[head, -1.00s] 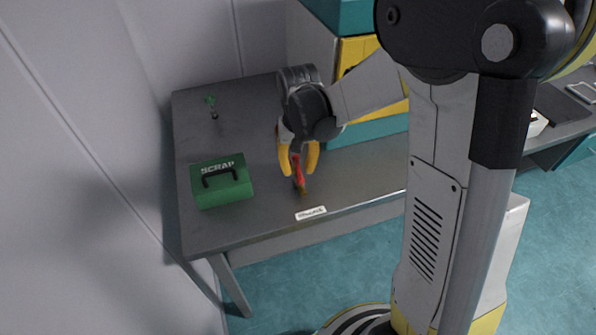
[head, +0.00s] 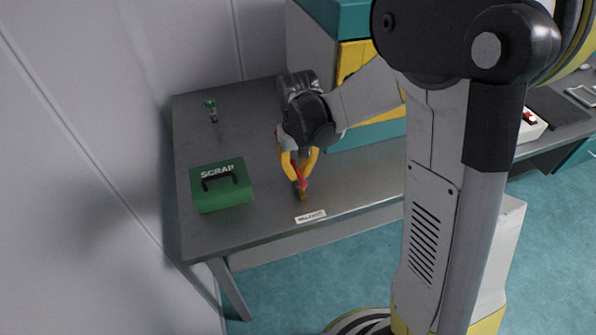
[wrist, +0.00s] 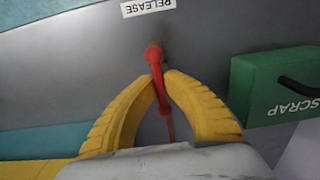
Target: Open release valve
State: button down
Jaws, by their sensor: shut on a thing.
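The release valve has a red lever handle (head: 299,174) on a small brass-coloured body (head: 302,196), near the front edge of the grey table. My gripper (head: 299,160) has yellow fingers and points down at the valve from above. In the wrist view the red handle (wrist: 158,68) runs between the two yellow fingertips (wrist: 160,82), which are shut on it.
A green box marked SCRAP (head: 221,186) with a black handle stands left of the valve. A small green-topped item (head: 211,110) stands at the back left. A teal and yellow machine (head: 340,70) is behind my gripper.

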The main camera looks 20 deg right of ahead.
aim_at(298, 171)
jog(key=c, duration=1.5)
grip_release()
jog(key=shift+r, duration=0.1)
notch_tip(298, 171, up, 12)
jog(key=s+r+t, duration=0.2)
jog(key=s+t, duration=0.5)
jog(key=s, duration=0.8)
jog(key=shift+d+r, duration=0.25)
jog(key=shift+r, duration=0.1)
